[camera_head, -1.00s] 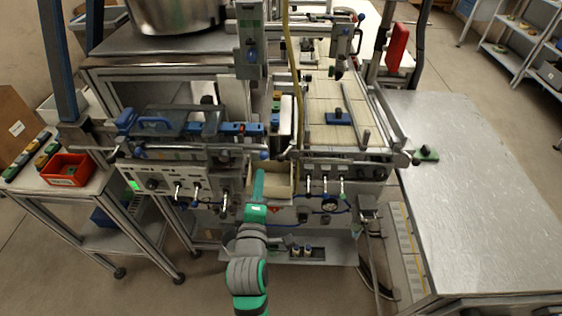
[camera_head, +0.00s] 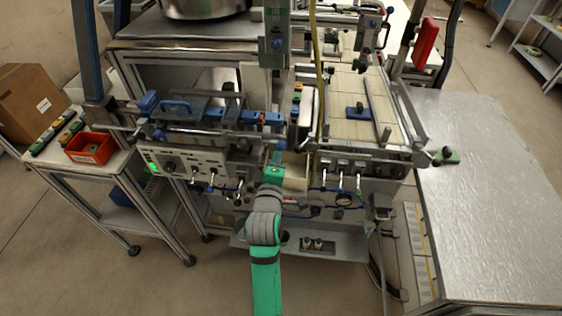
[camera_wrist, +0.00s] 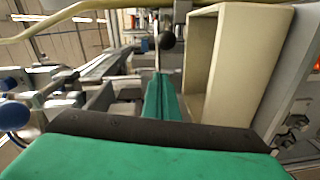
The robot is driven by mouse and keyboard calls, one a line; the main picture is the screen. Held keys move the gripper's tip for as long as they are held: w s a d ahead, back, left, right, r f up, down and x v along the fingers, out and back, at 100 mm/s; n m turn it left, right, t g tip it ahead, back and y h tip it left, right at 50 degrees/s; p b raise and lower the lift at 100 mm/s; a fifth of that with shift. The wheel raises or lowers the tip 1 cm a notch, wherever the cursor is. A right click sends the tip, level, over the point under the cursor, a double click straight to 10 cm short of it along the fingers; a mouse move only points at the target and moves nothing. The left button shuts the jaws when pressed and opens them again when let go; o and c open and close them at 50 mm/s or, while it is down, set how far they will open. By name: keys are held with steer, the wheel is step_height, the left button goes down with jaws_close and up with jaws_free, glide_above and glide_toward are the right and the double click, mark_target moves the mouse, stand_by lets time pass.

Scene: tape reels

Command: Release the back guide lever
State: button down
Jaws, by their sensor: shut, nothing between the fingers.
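My gripper (camera_head: 277,160) reaches into the middle of the machine (camera_head: 195,158), at the gap between its left unit and the conveyor side. In the wrist view the green fingers (camera_wrist: 161,82) are together and empty. A lever with a black ball knob (camera_wrist: 166,40) stands just beyond the fingertips; whether they touch it I cannot tell. I cannot be sure that this is the back guide lever. In the head view this spot is too small and crowded to make out the knob.
A beige open-sided box (camera_wrist: 235,62) stands close on the right of the fingers. Metal rails and blue knobs (camera_wrist: 14,114) lie to the left, and a yellow hose (camera_wrist: 60,18) crosses above.

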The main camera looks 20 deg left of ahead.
mark_target(304, 144)
steer(key=shift+d+x, duration=0.25)
steer(key=shift+x, duration=0.9)
steer(key=shift+s+d+f, duration=0.1)
steer(key=shift+d+f, duration=0.1)
steer(key=shift+d, duration=0.9)
steer(key=shift+s+d, duration=0.25)
steer(key=shift+d, duration=0.1)
steer(key=shift+d, duration=0.1)
